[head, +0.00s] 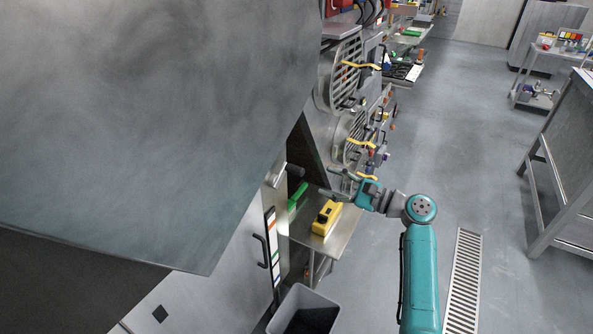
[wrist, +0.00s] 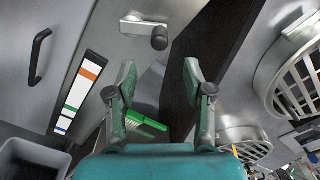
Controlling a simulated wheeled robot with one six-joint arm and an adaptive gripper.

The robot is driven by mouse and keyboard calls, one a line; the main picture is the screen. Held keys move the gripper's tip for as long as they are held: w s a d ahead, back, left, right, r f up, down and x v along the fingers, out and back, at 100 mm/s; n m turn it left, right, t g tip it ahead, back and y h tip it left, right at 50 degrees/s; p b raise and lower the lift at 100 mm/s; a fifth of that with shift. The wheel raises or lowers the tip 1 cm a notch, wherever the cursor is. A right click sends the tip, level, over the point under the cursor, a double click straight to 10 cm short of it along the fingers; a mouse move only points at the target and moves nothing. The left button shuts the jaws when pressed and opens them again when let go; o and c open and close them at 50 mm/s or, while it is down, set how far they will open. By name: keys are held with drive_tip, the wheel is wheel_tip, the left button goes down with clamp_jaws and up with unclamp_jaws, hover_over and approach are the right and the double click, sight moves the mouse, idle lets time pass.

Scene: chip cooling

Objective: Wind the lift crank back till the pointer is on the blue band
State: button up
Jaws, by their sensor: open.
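The lift crank (wrist: 143,25) is a short silver arm with a dark knob (wrist: 159,39), on a grey metal panel at the top of the wrist view. In the head view its dark knob (head: 295,170) shows beside the big tilted metal hood. A white strip scale (wrist: 82,92) with orange, green and blue bands lies left of my gripper; its blue band (wrist: 61,129) is near the lower end. I cannot make out the pointer. My gripper (wrist: 159,75) is open and empty, its fingers apart below the knob, not touching it. It also shows in the head view (head: 335,183).
A small metal side table (head: 338,236) bears a yellow device (head: 326,217) and a green brush (head: 297,197). A grey bin (head: 304,309) stands below. A black door handle (wrist: 39,56) is left of the scale. Round grilles (wrist: 295,85) stand right. Open floor lies right of my arm.

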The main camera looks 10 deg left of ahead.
sight(296, 170)
drive_tip(key=x, duration=1)
drive_tip(key=shift+w+a, duration=0.15)
drive_tip(key=shift+a, duration=0.15)
clamp_jaws()
